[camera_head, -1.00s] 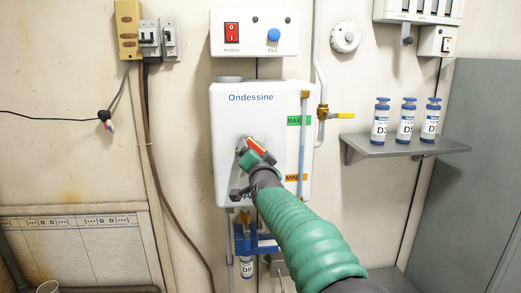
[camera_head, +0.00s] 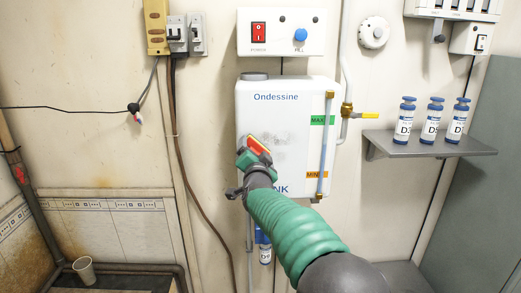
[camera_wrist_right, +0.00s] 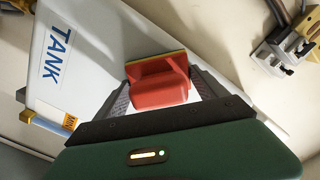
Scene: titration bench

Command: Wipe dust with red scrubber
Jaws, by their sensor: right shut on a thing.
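The red scrubber (camera_head: 258,145), with a thin yellow-green pad edge, is held between the fingers of my right gripper (camera_head: 254,157). In the right wrist view the scrubber (camera_wrist_right: 158,82) sits between both fingers, pad side toward the white tank (camera_wrist_right: 95,58). In the head view it is at the left part of the front of the white "Ondessine" tank (camera_head: 287,105); whether it touches cannot be told for sure. A faint grey dust smudge (camera_head: 283,143) shows on the tank just right of the scrubber. My left gripper is out of view.
A sight tube (camera_head: 326,145) and yellow-handled valve (camera_head: 368,115) line the tank's right side. A shelf (camera_head: 420,146) with three labelled bottles is farther right. A blue holder with a bottle (camera_head: 265,253) hangs below the tank. A control panel (camera_head: 281,33) is above.

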